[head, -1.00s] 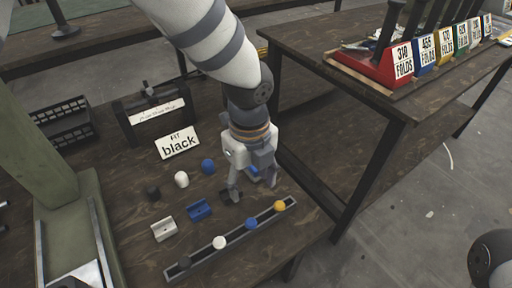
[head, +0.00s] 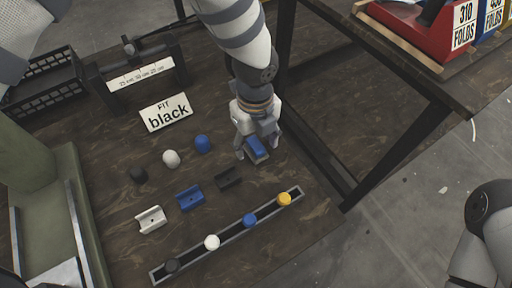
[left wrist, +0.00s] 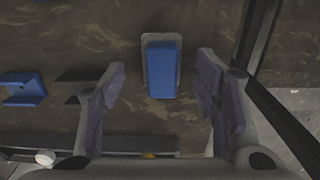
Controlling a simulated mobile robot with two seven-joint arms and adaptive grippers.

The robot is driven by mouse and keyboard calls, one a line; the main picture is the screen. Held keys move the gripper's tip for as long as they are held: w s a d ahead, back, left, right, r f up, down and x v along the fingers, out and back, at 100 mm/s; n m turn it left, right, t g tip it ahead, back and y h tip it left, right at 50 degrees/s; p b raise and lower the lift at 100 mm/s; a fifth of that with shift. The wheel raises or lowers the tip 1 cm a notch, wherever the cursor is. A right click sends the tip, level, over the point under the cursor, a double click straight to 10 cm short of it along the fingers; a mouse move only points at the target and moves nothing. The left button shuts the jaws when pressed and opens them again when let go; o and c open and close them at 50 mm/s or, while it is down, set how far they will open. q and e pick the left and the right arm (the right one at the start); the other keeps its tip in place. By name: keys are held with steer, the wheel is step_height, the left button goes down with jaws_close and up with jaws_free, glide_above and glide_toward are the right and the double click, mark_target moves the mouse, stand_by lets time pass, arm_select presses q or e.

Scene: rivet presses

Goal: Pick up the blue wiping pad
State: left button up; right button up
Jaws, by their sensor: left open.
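The blue wiping pad (head: 257,147) is a small blue block on a grey base, lying on the dark wooden table right of the black cradle. In the left wrist view the pad (left wrist: 162,70) lies upright in the picture, centred between the fingers, with its grey base showing around it. My left gripper (head: 258,151) is open above the pad, one finger to each side. In the wrist view a gap shows between the pad and each finger of the gripper (left wrist: 162,77). I cannot tell the exact height. My right gripper is out of view.
White (head: 150,220), blue (head: 190,197) and black (head: 228,177) cradles and a rail (head: 190,259) with coloured caps lie nearby. Loose caps and a "FIT black" sign (head: 166,112) stand behind. A dark table frame (head: 400,130) rises at the right; a green press (head: 60,220) stands left.

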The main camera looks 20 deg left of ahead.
arm_select(q)
steer(key=shift+f, duration=0.7)
steer(key=shift+w, duration=0.1)
steer(key=shift+c, duration=0.6)
steer(key=c, duration=1)
steer(key=shift+r, duration=0.1)
